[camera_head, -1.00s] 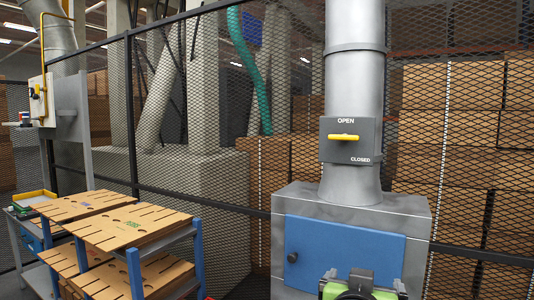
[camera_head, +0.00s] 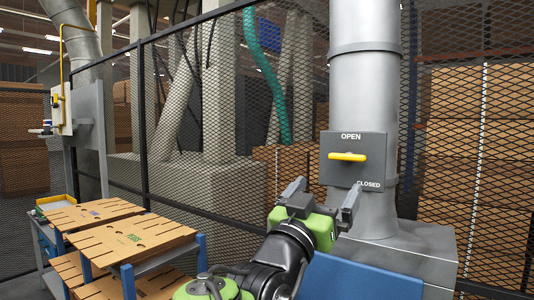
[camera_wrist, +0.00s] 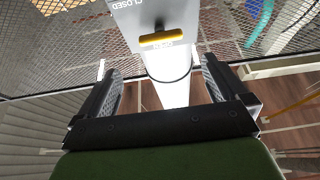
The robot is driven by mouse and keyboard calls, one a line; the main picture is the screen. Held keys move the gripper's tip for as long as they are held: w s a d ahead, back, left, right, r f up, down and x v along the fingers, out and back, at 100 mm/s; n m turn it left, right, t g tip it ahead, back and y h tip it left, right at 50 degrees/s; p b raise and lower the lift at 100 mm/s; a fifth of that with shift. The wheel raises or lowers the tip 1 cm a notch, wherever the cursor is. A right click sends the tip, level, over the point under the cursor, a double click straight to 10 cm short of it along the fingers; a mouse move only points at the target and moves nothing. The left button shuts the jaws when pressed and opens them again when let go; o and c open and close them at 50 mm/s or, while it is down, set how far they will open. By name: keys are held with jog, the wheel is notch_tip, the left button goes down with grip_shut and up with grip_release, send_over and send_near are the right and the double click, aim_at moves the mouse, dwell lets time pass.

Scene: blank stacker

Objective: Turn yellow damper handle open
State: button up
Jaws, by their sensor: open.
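The yellow damper handle (camera_head: 347,157) lies level on a dark grey plate (camera_head: 338,175) on the grey duct. The plate reads OPEN at the top and CLOSED at the lower right. My gripper (camera_head: 323,192) is open and empty, below and a little left of the handle, apart from it. One finger overlaps the plate's lower edge in the head view. In the wrist view the yellow handle (camera_wrist: 162,38) shows beyond the two spread fingers (camera_wrist: 163,83), with the plate upside down and nothing between the fingertips.
The grey duct (camera_head: 364,90) rises from a grey cabinet with a blue door (camera_head: 360,278). A black mesh fence (camera_head: 190,110) stands behind. A blue-framed cart with slotted cardboard sheets (camera_head: 135,238) stands at the lower left. The space before the plate is clear.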

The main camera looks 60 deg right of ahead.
aim_at(345, 160)
jog(key=p+x, duration=0.4)
jog(key=x, duration=0.7)
jog(key=shift+d+r, duration=0.1)
jog(key=shift+d, duration=0.1)
jog(key=shift+w+d, duration=0.1)
jog(key=shift+d, duration=0.15)
jog(key=shift+a, duration=0.1)
jog(key=shift+c, duration=0.5)
jog(key=c, duration=0.7)
jog(key=shift+c, duration=0.2)
